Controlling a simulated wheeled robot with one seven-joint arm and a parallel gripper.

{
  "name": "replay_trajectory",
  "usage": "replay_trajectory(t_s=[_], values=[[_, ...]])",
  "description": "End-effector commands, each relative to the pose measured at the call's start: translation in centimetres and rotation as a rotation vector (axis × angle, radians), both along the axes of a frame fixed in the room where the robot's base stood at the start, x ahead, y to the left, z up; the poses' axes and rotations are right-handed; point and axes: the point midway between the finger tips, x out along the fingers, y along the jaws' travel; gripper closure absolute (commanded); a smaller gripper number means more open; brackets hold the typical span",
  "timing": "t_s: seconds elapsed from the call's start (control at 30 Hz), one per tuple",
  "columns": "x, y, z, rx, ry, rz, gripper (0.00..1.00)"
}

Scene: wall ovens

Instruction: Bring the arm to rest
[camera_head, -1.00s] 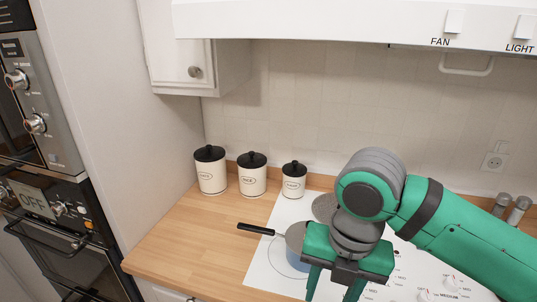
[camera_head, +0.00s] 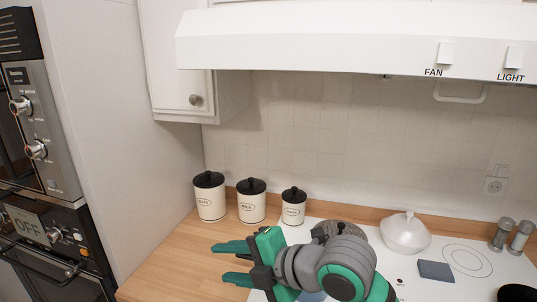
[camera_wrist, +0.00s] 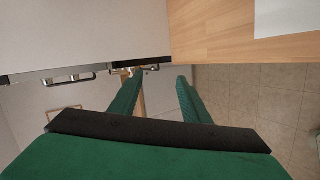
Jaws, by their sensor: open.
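My gripper (camera_head: 232,263) is green and black, and its two fingers point left over the wooden counter in the head view. The fingers stand apart with nothing between them.
Several things stand nearby: three canisters (camera_head: 252,207) at the back of the counter (camera_head: 160,262), a white lidded pot (camera_head: 405,235), a dark blue block (camera_head: 436,270) and two shakers (camera_head: 511,236). Wall ovens (camera_head: 45,235) are at left. A range hood (camera_head: 330,45) hangs above.

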Motion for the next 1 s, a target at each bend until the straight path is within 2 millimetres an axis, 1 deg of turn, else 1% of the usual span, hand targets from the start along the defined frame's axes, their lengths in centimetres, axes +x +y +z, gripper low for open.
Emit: replay_trajectory(t_s=[0.03,0.1,0.23,0.4,0.53,0.67,0.77,0.87,1.0], values=[[0.3,0.9,0.3,0.075,0.002,-0.015,0.57],[0.9,1.8,0.9,0.176,0.004,-0.044,0.57],[1.9,2.8,1.8,0.359,0.022,-0.103,0.57],[3.1,3.3,2.2,0.593,0.061,-0.184,0.57],[3.8,3.1,1.9,0.763,0.102,-0.251,0.57],[4.3,2.7,0.9,0.923,0.149,-0.323,0.57],[4.5,2.1,-0.4,1.038,0.188,-0.380,0.57],[4.6,1.6,-2.0,1.144,0.230,-0.443,0.57],[4.3,0.7,-5.0,1.278,0.286,-0.538,0.57]])
